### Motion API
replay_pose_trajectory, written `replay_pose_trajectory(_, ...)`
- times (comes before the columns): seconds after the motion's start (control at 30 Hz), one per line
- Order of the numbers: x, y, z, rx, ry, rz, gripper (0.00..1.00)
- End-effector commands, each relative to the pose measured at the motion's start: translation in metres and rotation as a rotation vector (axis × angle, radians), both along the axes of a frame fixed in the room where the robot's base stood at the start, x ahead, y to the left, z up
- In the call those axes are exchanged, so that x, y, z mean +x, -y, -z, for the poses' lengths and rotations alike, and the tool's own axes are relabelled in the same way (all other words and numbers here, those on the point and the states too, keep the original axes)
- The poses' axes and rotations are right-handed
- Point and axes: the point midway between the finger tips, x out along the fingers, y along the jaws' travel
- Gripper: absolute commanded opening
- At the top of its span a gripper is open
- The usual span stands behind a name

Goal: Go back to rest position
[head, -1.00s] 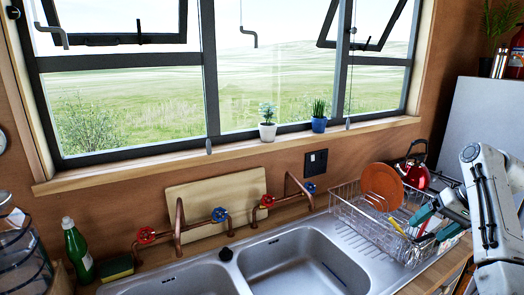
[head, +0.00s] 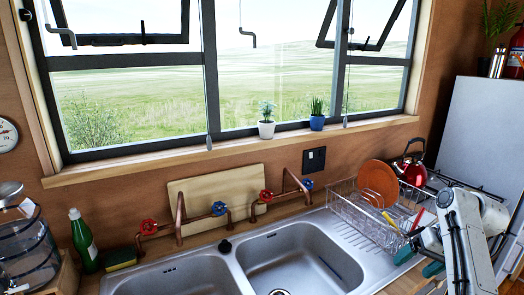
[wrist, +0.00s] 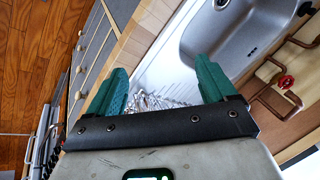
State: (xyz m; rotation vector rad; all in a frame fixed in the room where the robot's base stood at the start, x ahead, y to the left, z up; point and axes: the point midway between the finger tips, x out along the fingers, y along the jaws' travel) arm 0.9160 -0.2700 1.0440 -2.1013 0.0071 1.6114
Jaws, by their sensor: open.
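My gripper (head: 418,262) is in front of the dish rack, over the counter's front edge, in the head view. Its two teal fingers stand apart with nothing seen between them; part of the hand is hidden behind my arm. In the wrist view my gripper (wrist: 160,70) is open, its fingers pointing toward the counter edge and sink. The wire dish rack (head: 345,205) holds an orange plate (head: 378,183) and several utensils. Some of the rack shows small beyond the gripper in the wrist view (wrist: 155,101).
The double sink (head: 300,262) has copper taps behind it. A red kettle (head: 413,172) stands on the stove at right. A green bottle (head: 82,240) and a glass dispenser (head: 28,248) stand at left. Drawers (wrist: 95,52) line the counter's front; wooden floor (wrist: 40,50) beside them looks clear.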

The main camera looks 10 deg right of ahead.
Motion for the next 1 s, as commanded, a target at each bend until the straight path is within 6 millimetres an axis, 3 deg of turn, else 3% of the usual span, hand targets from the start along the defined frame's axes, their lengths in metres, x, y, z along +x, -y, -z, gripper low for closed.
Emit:
replay_pose_trajectory(0.17,-0.028,-0.037,0.055,-0.033,-0.033,-0.028,0.84)
replay_pose_trajectory(0.27,-0.054,-0.064,0.09,-0.061,-0.056,-0.05,0.84)
replay_pose_trajectory(0.5,-0.134,-0.121,0.154,-0.14,-0.101,-0.105,0.84)
replay_pose_trajectory(0.73,-0.226,-0.162,0.187,-0.22,-0.139,-0.164,0.84)
replay_pose_trajectory(1.0,-0.334,-0.188,0.189,-0.316,-0.172,-0.238,0.84)
